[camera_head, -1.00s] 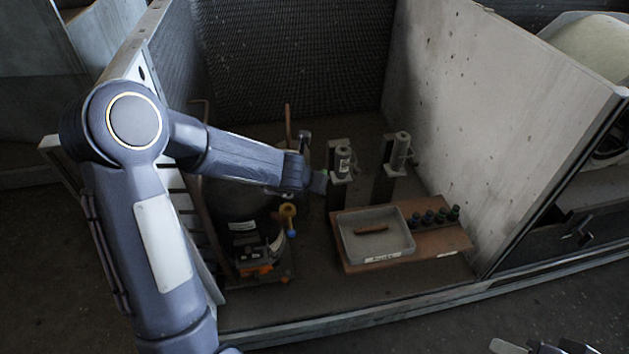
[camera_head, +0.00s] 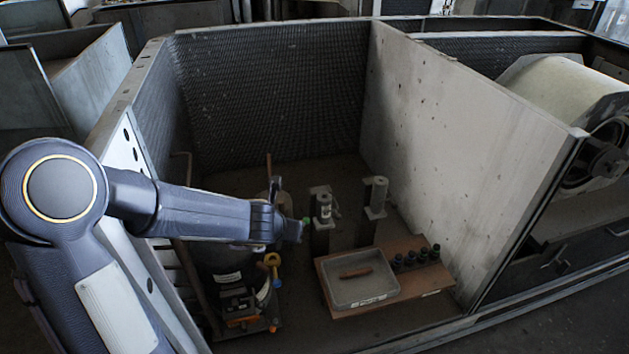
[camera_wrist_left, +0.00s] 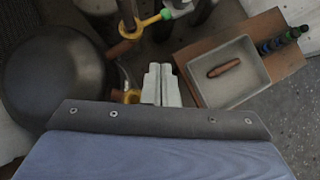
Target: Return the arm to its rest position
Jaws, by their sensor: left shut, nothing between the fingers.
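My left arm comes in from the left in the head view and reaches over the walled bay. Its dark wrist end (camera_head: 290,229) is above the bay floor, left of two grey upright posts. In the left wrist view my left gripper's pale fingers (camera_wrist_left: 161,84) are together with nothing between them. They appear apart from the tray to their right. How high they are above the floor I cannot tell. My right gripper is not in view.
A grey tray (camera_head: 388,290) holding a brown bar lies on a brown board (camera_head: 432,278) beside several dark knobs. Yellow-handled equipment (camera_head: 272,260) stands under my left arm. A dark round vessel (camera_wrist_left: 50,75) is left of the gripper. A concrete wall (camera_head: 450,150) bounds the right side.

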